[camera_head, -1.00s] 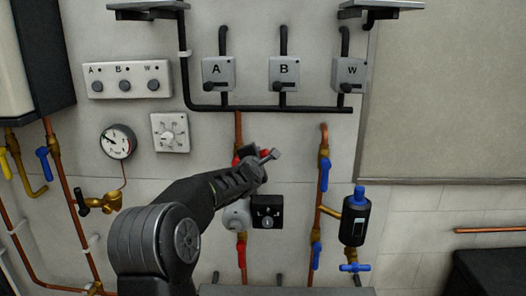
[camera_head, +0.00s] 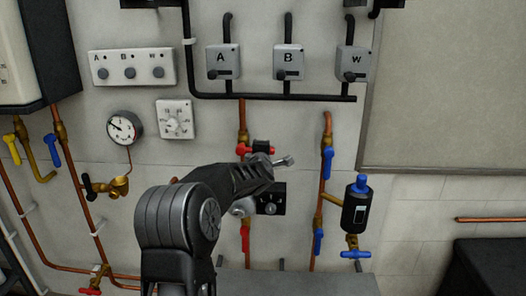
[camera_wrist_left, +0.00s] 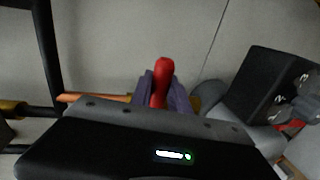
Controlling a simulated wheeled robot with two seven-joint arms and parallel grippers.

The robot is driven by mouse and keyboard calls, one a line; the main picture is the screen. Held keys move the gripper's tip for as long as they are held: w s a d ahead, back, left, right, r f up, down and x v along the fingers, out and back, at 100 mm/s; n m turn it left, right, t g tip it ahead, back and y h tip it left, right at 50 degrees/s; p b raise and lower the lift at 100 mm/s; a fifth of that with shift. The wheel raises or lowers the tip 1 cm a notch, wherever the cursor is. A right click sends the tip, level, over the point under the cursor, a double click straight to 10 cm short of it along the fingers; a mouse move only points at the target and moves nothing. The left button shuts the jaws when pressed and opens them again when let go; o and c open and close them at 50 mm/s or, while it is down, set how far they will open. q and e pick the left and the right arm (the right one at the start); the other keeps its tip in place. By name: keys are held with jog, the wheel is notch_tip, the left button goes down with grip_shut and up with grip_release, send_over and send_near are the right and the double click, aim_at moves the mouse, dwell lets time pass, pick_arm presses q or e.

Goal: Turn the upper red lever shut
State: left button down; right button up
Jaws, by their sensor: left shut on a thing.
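The upper red lever (camera_head: 241,150) is on a copper pipe in the middle of the wall. In the head view, only red parts of it show around the dark valve piece, just above my left gripper; the rest is hidden behind my arm. In the left wrist view, the lever's rounded red handle (camera_wrist_left: 162,69) stands up between the two purple-grey fingers of my left gripper (camera_wrist_left: 161,97). The gripper is shut on it. A lower red lever (camera_head: 245,239) hangs down on the same pipe. My right gripper is not in view.
A black box with a knob (camera_head: 271,199) sits right below my gripper. A pipe with blue levers (camera_head: 327,163) and a black cylinder (camera_head: 356,211) stand to the right. A gauge (camera_head: 124,127) and dial (camera_head: 175,119) are at left.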

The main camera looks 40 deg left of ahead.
pick_arm(q)
jog(key=shift+f, duration=0.15)
jog(key=c, duration=1.3)
grip_release()
jog(key=shift+o, duration=0.2)
jog(key=b+v, duration=0.1)
jog(key=v, duration=0.7)
jog(key=shift+w, duration=0.1)
